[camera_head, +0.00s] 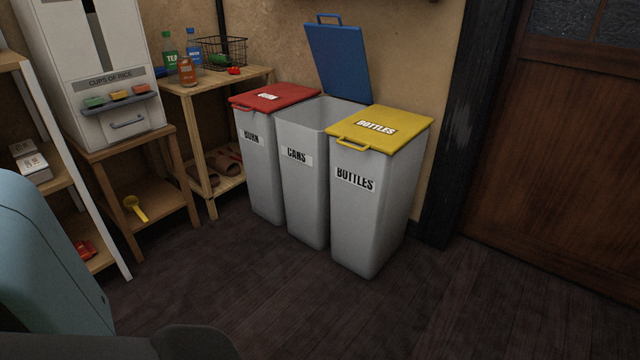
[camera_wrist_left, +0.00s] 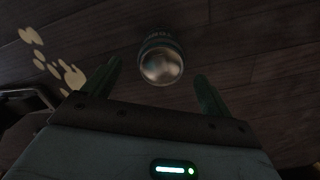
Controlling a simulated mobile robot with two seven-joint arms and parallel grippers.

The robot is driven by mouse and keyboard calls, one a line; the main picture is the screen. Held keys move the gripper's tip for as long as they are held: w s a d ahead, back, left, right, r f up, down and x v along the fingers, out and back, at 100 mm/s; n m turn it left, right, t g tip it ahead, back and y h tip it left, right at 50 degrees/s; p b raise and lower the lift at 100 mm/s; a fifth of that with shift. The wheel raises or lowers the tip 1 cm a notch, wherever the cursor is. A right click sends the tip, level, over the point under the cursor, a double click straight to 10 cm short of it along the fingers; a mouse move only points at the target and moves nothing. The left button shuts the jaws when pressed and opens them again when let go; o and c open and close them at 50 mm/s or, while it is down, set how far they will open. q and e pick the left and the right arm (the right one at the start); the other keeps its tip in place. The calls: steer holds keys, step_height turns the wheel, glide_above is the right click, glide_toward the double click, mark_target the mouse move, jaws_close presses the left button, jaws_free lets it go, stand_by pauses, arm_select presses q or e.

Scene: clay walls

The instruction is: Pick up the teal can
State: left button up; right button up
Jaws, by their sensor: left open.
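A can (camera_wrist_left: 160,60) shows in the left wrist view against the dark plank floor, with a shiny metal end towards me and a dark teal band with blurred lettering behind it. My left gripper (camera_wrist_left: 157,70) is open. Its two dark green fingers stand to either side of the can in the picture, and a gap shows on both sides. I cannot tell how far the can is beyond the fingertips. The can does not show in the head view. My right gripper is in neither view.
Grey bins stand together: red-lidded (camera_head: 275,97), open blue-lidded "CANS" (camera_head: 301,185) and yellow-lidded "BOTTLES" (camera_head: 367,215). Left are a rice dispenser (camera_head: 100,75) and wooden shelves (camera_head: 205,150). Pale patches (camera_wrist_left: 70,75) lie on the floor left of the can. Floor (camera_head: 480,310) before the bins is clear.

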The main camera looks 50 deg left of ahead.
arm_select(q)
steer(key=shift+f, duration=0.55)
steer(key=f+b, duration=0.4)
steer(key=f, duration=0.1)
steer(key=shift+w+a+f, duration=0.1)
steer(key=shift+w+a, duration=0.05)
steer(key=shift+a, duration=0.05)
steer(key=shift+c, duration=0.8)
steer(key=c, duration=0.9)
steer(key=shift+r, duration=0.2)
